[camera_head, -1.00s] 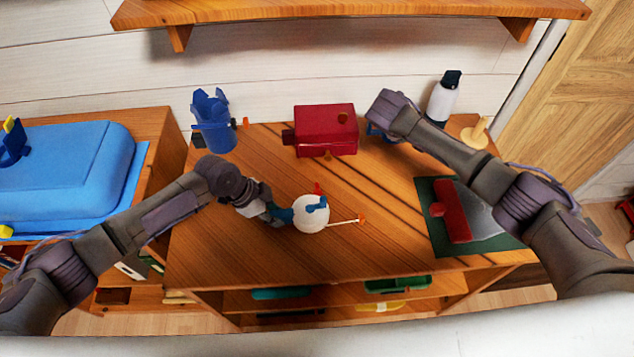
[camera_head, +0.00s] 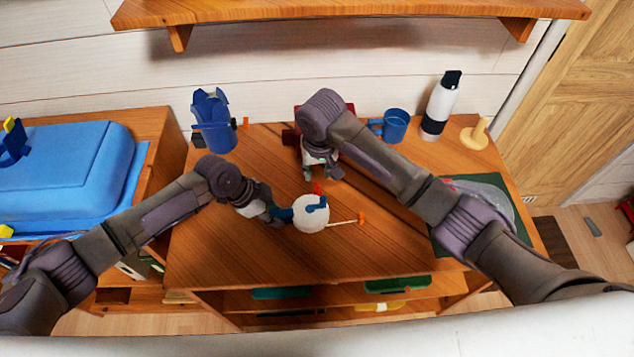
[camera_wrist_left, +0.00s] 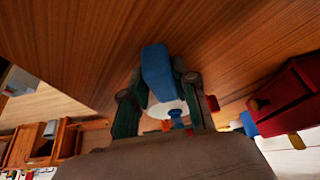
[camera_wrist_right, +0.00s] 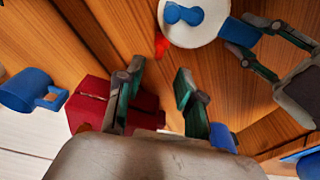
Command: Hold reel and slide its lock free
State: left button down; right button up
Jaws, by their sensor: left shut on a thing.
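The reel (camera_head: 311,218) is a white round body with a blue crank piece on its face, standing on the wooden table. A small red tab (camera_head: 318,188), which looks like its lock, sticks out at its far side. A thin pale line with an orange end (camera_head: 362,218) runs from it to the right. My left gripper (camera_head: 279,213) is shut on the reel's blue handle (camera_wrist_left: 157,72). My right gripper (camera_head: 322,174) is open and empty beyond the reel; in the right wrist view the red tab (camera_wrist_right: 160,45) lies beyond its fingertips.
A red box (camera_head: 296,118) stands behind my right gripper, partly hidden. A blue mug (camera_head: 396,125), a white bottle (camera_head: 440,105) and a wooden stand (camera_head: 475,136) are at the back right. A blue bin (camera_head: 214,130) is back left. The front of the table is clear.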

aim_at(317, 185)
jog(key=shift+w+f, duration=0.2)
jog(key=shift+f, duration=1.1)
jog(key=shift+w+f, duration=0.2)
jog(key=shift+f, duration=1.05)
jog(key=shift+w+f, duration=0.2)
jog(key=shift+f, duration=1.1)
grip_shut()
